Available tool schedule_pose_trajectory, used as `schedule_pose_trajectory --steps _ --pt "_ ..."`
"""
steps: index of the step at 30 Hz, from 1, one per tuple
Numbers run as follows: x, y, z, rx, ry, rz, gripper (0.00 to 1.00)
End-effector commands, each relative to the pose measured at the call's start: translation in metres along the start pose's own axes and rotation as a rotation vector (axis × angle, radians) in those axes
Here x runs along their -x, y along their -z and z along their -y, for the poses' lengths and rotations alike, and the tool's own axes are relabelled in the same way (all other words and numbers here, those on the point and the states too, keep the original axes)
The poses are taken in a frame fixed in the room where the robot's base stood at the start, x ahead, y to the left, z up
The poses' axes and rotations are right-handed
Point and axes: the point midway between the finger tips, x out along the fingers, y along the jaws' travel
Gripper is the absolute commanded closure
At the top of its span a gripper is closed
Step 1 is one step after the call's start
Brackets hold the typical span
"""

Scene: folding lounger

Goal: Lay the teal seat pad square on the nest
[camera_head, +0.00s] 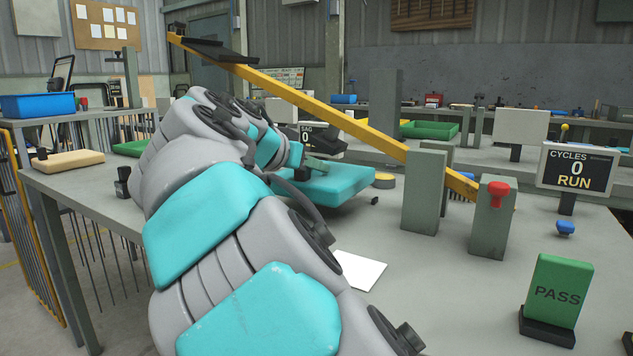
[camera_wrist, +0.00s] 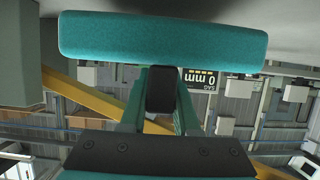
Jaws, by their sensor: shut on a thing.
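The teal seat pad (camera_head: 335,186) is a thick rounded slab over the middle of the grey bench. In the wrist view the pad (camera_wrist: 160,40) spans the top, with a dark block (camera_wrist: 162,90) between the two green fingers of my gripper (camera_wrist: 160,98). I cannot tell whether the pad touches anything beneath it. I cannot make out the nest; my arm and the pad hide part of the bench.
A yellow beam (camera_head: 330,117) slopes down rightward behind the pad to two grey posts (camera_head: 425,190); the nearer post (camera_head: 491,225) carries a red knob (camera_head: 496,193). A SAG display (camera_head: 305,135) reads 0. A white sheet (camera_head: 359,270) lies in front. A green PASS sign (camera_head: 557,290) stands front right.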

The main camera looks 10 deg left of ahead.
Motion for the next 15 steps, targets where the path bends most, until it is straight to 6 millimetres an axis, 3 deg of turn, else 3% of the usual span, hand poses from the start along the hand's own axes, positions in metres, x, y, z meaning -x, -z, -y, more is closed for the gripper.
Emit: schedule_pose_trajectory --steps 4,12,15 --pt "-0.012 0.004 -0.003 -0.001 -0.002 0.001 1.0" --pt "-0.023 -0.025 -0.003 0.001 -0.003 0.001 1.0" --pt "-0.024 -0.028 -0.002 -0.002 0.0 -0.001 1.0"
